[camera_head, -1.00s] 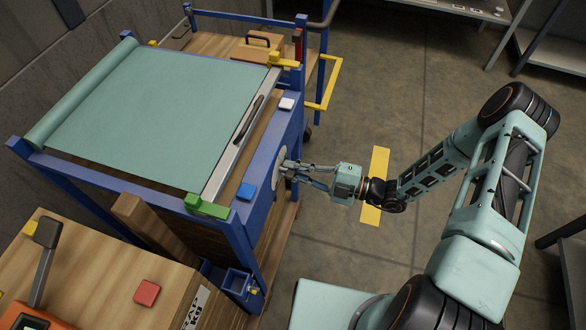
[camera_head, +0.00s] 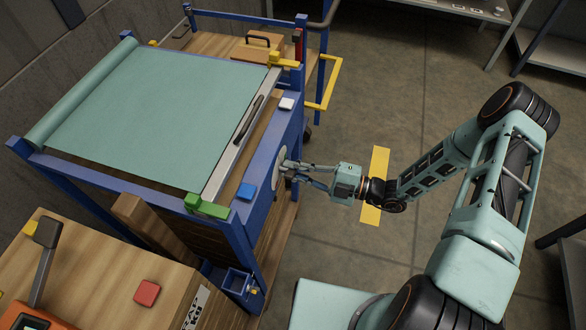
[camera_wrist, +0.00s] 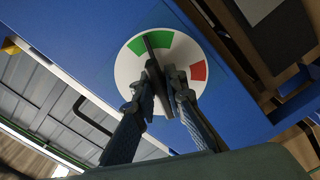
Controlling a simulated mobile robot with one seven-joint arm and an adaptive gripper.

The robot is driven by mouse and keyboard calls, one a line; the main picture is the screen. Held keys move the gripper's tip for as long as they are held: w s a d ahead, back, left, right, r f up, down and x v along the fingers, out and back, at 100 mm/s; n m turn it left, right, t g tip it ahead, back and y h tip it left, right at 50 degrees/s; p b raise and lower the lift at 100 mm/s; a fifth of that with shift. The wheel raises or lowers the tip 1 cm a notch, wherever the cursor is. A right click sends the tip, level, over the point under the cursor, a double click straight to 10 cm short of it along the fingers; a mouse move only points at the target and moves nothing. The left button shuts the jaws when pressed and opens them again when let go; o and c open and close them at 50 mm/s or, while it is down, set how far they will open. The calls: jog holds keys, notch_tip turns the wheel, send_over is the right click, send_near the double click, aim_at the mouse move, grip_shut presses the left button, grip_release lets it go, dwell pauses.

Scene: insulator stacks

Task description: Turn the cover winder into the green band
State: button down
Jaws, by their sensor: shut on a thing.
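The cover winder (camera_wrist: 151,47) is a dark bar at the centre of a white round dial (camera_wrist: 126,72) on a blue panel. The dial also shows in the head view (camera_head: 279,160), on the right side of the blue frame. The green band (camera_wrist: 135,46) lies at the dial's top and a red band (camera_wrist: 198,71) at its right. The winder's pointed end lies over the green band. My gripper (camera_wrist: 163,82) is shut on the winder, one finger on each side; it also shows in the head view (camera_head: 289,168). The fingers hide part of the dial.
A teal cover (camera_head: 150,110) lies stretched over the blue frame, with a grey bar (camera_head: 236,145) at its edge. White (camera_head: 286,104), blue (camera_head: 247,191) and green (camera_head: 206,207) blocks sit on the frame. A wooden box (camera_head: 120,275) stands front left.

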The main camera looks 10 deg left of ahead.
jog(key=shift+f, duration=0.1)
dwell(0.3)
jog(key=c, duration=2)
grip_release()
jog(key=d, duration=0.8)
jog(key=s+d, duration=0.1)
jog(key=d, duration=0.3)
